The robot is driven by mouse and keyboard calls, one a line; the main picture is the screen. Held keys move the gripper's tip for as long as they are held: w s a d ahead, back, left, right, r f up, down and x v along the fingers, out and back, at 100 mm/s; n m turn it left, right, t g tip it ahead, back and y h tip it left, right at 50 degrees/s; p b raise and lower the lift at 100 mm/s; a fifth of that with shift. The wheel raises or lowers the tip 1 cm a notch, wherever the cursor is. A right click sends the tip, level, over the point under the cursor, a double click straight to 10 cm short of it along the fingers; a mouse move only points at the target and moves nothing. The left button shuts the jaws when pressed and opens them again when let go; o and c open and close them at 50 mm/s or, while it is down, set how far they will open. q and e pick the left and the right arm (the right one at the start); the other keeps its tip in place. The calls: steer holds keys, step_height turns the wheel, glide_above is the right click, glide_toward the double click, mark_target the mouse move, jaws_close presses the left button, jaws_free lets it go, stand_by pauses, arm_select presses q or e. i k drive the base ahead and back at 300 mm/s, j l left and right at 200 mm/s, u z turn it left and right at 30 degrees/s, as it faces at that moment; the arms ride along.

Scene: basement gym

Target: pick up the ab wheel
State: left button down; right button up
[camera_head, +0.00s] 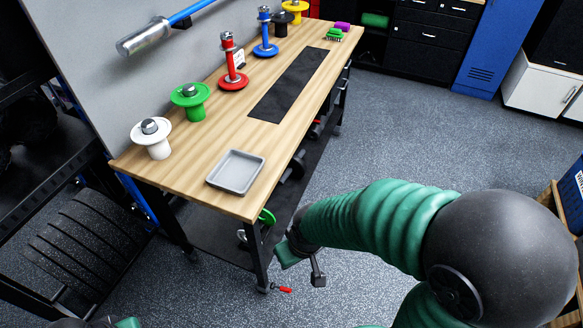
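I cannot pick out an ab wheel with certainty. Dark round shapes (298,165) show in shadow on the bench's lower shelf; I cannot tell what they are. A green curved piece (266,216) shows below the bench's near right corner, partly hidden. My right arm comes in from the right, and its gripper (302,266) hangs low beside that corner, over the floor. It is partly hidden, and I see nothing clearly held in it. Only a bit of my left arm shows at the bottom left; its gripper is out of view.
The wooden workbench (215,192) bears a grey tray (236,172), a black mat (290,84) and several coloured spool-like holders along its back edge. A rack with tyre-like plates (85,240) stands left. Speckled floor (420,140) is clear right of the bench.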

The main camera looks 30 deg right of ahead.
mark_target(296, 169)
steer(key=i+l+u, duration=0.35)
steer(key=l, duration=0.85)
steer(key=i+l+u, duration=0.1)
steer(key=l+u, duration=0.3)
steer(key=l, duration=0.8)
steer(key=l+u, duration=0.35)
steer(key=l, duration=0.95)
